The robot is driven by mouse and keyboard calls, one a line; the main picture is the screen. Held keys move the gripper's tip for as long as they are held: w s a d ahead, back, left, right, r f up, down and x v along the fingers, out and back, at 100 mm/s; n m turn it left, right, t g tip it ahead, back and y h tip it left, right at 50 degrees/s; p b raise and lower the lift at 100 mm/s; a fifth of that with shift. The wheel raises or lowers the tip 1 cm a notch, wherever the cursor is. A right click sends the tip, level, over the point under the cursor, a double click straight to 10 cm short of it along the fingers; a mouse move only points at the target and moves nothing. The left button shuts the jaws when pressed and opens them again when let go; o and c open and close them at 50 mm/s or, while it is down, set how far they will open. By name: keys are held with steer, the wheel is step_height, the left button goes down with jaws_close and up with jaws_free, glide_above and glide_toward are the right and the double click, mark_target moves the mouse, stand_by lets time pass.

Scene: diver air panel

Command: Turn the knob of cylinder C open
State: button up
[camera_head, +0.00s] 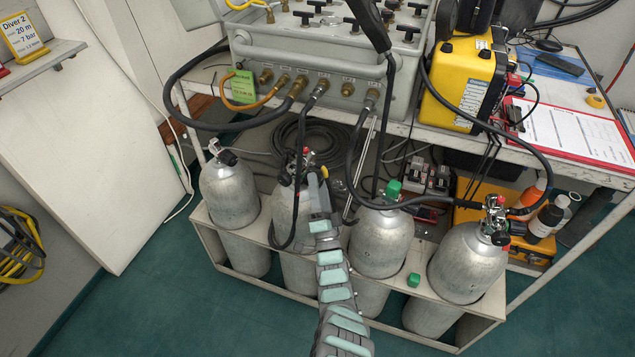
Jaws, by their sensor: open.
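Several grey gas cylinders stand in a low rack (215,250). No letters are readable on them, so I cannot tell which is cylinder C. The far-left one (230,195) has a dark valve knob (227,157). The second from left (284,200) has a fitting with red parts at its top, partly hidden by my gripper. The third (382,245) has a green cap (394,188) at its top. The far-right one (466,265) carries a regulator with red parts (495,222). My gripper (315,176) is open, beside the second cylinder's top; contact cannot be told.
Black hoses (350,160) hang from the grey air panel (310,75) to the cylinders. A yellow case (462,85) and a clipboard (570,130) sit on the bench above. A loose green cap (413,280) lies on the rack. The floor (160,300) at left is clear.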

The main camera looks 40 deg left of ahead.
steer(key=p+v, duration=0.2)
steer(key=v, duration=0.8)
steer(key=shift+o, duration=0.2)
steer(key=shift+d+p, duration=0.1)
steer(key=shift+p, duration=0.2)
